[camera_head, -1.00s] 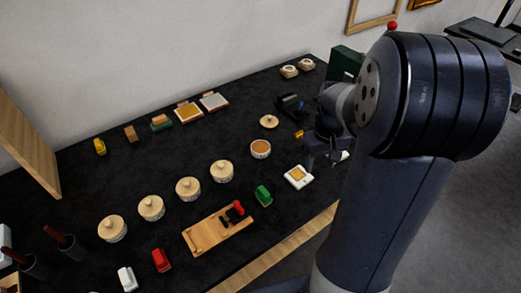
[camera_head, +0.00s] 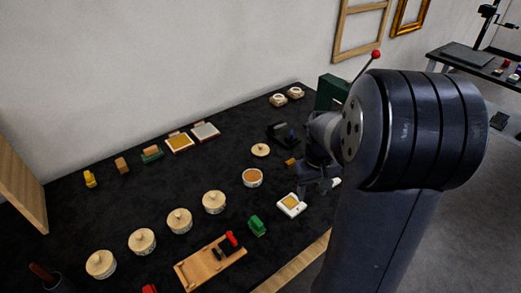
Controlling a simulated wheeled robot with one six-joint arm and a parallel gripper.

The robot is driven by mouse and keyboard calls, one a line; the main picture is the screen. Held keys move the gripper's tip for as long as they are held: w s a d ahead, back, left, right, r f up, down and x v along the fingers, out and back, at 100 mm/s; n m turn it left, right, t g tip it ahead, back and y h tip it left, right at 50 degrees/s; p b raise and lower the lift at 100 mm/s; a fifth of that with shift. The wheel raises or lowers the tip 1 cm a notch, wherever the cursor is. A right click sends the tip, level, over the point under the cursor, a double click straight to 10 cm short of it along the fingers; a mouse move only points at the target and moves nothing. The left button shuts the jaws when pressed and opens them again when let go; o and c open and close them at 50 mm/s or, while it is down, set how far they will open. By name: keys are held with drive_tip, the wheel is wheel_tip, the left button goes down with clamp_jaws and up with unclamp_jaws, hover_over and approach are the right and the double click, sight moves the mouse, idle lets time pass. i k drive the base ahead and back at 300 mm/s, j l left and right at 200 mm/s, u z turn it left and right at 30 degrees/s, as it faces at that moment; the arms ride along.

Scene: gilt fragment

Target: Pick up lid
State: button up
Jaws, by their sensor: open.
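A loose round wooden lid (camera_head: 260,150) with a small knob lies on the black table cover. Just in front of it stands an open round jar (camera_head: 252,177) with orange-brown contents. Several similar jars with their lids on, such as one (camera_head: 214,202), stand in a row toward the lower left. My gripper (camera_head: 314,186) is to the right of the open jar and the loose lid, apart from both, with nothing seen in it. It is small and dark in this view, and my arm hides part of the table behind it.
A white square dish (camera_head: 291,204) lies just below my gripper, with a green block (camera_head: 257,226) to its left. A wooden board (camera_head: 210,262) lies near the front edge. A dark stand (camera_head: 283,132) is behind the loose lid. Bare cover lies left of the lid.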

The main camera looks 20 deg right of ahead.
sight(259, 150)
drive_tip(key=i+l+u, duration=0.2)
drive_tip(key=l+u, duration=0.2)
drive_tip(key=l, duration=0.15)
drive_tip(key=i+l+u, duration=0.1)
drive_tip(key=l+u, duration=0.25)
drive_tip(key=l, duration=0.2)
drive_tip(key=l+u, duration=0.4)
drive_tip(key=l, duration=0.2)
